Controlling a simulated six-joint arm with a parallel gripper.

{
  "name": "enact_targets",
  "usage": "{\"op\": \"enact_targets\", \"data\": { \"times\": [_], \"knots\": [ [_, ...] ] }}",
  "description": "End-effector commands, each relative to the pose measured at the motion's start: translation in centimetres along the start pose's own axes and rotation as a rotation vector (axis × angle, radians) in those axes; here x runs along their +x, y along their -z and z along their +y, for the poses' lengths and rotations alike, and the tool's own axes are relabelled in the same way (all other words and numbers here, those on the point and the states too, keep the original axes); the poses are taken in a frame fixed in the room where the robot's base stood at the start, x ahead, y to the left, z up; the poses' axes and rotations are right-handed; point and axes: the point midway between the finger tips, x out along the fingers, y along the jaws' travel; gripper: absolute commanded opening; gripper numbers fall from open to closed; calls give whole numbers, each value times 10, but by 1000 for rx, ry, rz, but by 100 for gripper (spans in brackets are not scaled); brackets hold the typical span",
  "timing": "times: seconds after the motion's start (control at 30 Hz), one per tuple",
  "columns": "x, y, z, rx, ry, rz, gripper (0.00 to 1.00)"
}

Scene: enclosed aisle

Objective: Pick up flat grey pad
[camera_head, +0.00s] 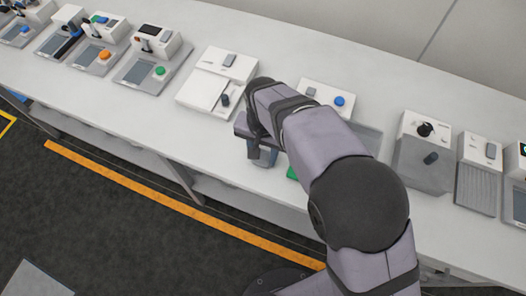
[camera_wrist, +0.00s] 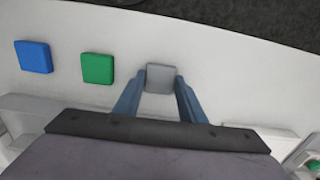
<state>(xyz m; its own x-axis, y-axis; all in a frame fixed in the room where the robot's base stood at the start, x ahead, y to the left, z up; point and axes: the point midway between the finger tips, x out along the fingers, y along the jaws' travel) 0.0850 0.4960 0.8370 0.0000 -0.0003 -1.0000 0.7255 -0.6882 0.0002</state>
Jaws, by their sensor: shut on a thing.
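The flat grey pad (camera_wrist: 160,78) is a small square with rounded corners, at the top middle of the wrist view. My gripper (camera_wrist: 160,92) has its two blue fingers on either side of the pad and is shut on it. In the wrist view the pad is over the white counter; I cannot tell whether it touches the surface. In the head view my gripper (camera_head: 262,158) is near the counter's front edge, and my arm hides most of this spot.
A green pad (camera_wrist: 97,69) and a blue pad (camera_wrist: 34,57) lie left of the grey one in the wrist view. Several white devices with buttons and knobs line the long white counter (camera_head: 215,140). A device with a blue button (camera_head: 339,101) stands partly behind my arm.

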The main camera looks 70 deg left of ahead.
Motion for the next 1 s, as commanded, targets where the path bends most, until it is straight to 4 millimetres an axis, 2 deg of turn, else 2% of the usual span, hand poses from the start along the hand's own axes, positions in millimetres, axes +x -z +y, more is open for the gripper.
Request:
{"op": "enact_targets", "data": {
  "times": [0.27,0.7,0.83,1.0],
  "knots": [
    [-10,1,-1,0,2,2,15],
    [-77,1,-1,0,3,4,15],
    [-92,1,-1,0,2,2,15],
    [-100,0,0,0,0,0,15]
  ]
}}
